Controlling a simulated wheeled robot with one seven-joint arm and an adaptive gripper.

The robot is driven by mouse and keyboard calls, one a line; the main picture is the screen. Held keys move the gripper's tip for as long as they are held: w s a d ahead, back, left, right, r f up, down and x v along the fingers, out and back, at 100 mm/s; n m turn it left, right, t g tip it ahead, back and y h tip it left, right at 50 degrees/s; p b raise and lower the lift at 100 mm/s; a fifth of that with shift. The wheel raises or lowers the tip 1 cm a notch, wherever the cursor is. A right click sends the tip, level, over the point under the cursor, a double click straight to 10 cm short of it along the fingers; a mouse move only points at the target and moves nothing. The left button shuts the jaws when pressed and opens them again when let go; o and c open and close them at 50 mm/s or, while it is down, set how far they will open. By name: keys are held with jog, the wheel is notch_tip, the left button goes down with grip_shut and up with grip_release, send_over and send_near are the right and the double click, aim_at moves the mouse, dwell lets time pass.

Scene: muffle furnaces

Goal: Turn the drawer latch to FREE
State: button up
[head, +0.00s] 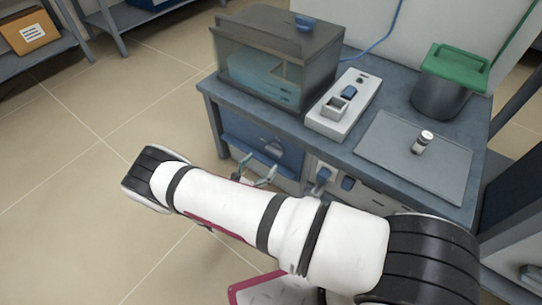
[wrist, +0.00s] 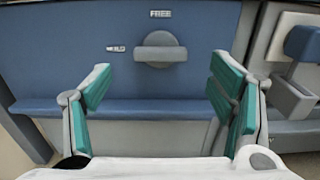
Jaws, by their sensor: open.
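The drawer latch (wrist: 160,48) is a grey round knob with a bar across it, on a blue drawer front (wrist: 60,50). The bar lies level, in line with a small label (wrist: 116,48) on its left that is hard to read. The FREE label (wrist: 160,13) is above the knob. My gripper (wrist: 162,86) is open and empty, its teal-padded fingers spread either side of the latch's line, below it in the picture and apart from it. In the head view the latch (head: 273,146) shows on the bench's blue drawer (head: 242,133), with my gripper (head: 257,170) close in front.
A blue handle (wrist: 303,42) on a pale panel stands right of the drawer; it also shows in the head view (head: 321,181). On the bench are a glass-sided box (head: 262,75), a white switch unit (head: 341,108), a tray (head: 380,150) with a vial, and a green-lidded bin (head: 440,95). The floor at left is clear.

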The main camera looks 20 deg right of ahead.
aim_at(272, 152)
jog(key=shift+b+x, duration=0.8)
jog(key=shift+x, duration=2.3)
jog(key=c, duration=1.1)
